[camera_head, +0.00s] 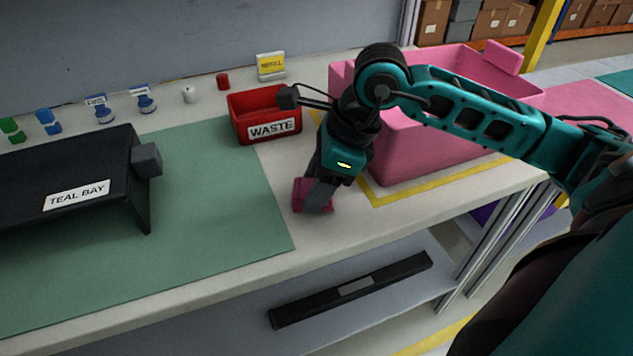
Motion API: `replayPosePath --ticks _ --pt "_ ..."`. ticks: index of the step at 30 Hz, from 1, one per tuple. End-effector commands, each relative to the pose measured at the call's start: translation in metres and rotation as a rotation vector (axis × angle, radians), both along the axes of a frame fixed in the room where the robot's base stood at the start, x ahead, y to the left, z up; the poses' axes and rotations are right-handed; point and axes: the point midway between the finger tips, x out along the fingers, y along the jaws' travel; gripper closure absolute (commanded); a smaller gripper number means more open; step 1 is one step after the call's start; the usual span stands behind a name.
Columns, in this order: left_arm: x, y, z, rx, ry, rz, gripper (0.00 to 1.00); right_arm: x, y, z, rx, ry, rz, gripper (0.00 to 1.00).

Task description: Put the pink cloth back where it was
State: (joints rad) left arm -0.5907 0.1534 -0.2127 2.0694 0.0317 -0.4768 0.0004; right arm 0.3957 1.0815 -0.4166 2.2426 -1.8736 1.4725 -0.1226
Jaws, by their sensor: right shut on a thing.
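The pink cloth (300,195) is a small dark-pink piece at the tip of my right gripper (318,197). The gripper is shut on it, low over the pale bench top (275,178), just right of the green mat (215,185). I cannot tell whether the cloth touches the bench. The gripper's fingers hide part of the cloth. My left gripper is not in view.
A red WASTE bin (236,120) stands behind the gripper. A large pink crate (420,150) stands to the right, inside yellow tape (450,176). The black TEAL BAY housing (100,165) is at left. Small bottles (103,112) line the back.

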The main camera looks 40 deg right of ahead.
Motion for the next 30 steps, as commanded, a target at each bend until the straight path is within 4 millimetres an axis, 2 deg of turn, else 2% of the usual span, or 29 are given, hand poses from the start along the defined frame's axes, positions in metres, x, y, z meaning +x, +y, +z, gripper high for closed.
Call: replayPosePath --ticks 8,9,16,25,30 --pt "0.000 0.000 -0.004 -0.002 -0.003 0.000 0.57 0.000 0.000 -0.004 -0.001 -0.001 0.001 0.76" --pt "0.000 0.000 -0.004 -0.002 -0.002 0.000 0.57 0.000 0.000 -0.003 -0.001 -0.001 0.001 0.46" --pt "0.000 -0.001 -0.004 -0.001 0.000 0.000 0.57 0.000 0.000 -0.002 0.000 0.000 0.000 0.24" --pt "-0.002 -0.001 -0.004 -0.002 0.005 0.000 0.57 0.000 0.000 0.000 0.000 0.000 0.000 0.22" --pt "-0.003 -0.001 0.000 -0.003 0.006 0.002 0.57 -0.003 -0.006 0.018 -0.004 -0.003 -0.001 0.22"
